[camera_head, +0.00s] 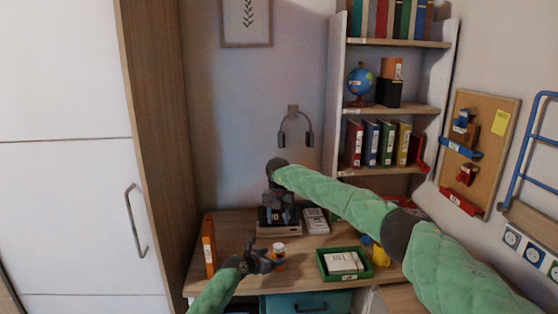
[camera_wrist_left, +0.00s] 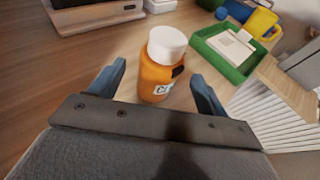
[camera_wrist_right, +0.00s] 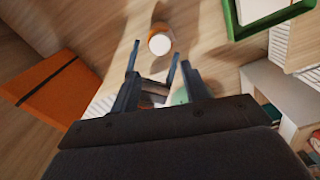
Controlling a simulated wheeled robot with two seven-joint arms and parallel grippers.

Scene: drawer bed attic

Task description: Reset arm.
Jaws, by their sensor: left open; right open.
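My left gripper (camera_head: 264,262) is low over the desk, beside an orange bottle with a white cap (camera_head: 279,252). In the left wrist view the open fingers (camera_wrist_left: 157,72) spread to either side of the bottle (camera_wrist_left: 157,80), which stands upright; I cannot tell whether they touch it. My right gripper (camera_head: 279,213) hangs pointing down above the back of the desk, in front of a dark device. In the right wrist view its fingers (camera_wrist_right: 159,68) are open with nothing held, and the bottle's white cap (camera_wrist_right: 160,44) shows below, near my left gripper.
A green tray (camera_head: 325,273) with white cards stands on the desk's right, beside a yellow mug (camera_head: 381,256). An orange binder (camera_head: 208,247) stands at the left edge. A white bookshelf (camera_head: 336,85) rises behind my right arm. A white cabinet (camera_head: 75,200) fills the left.

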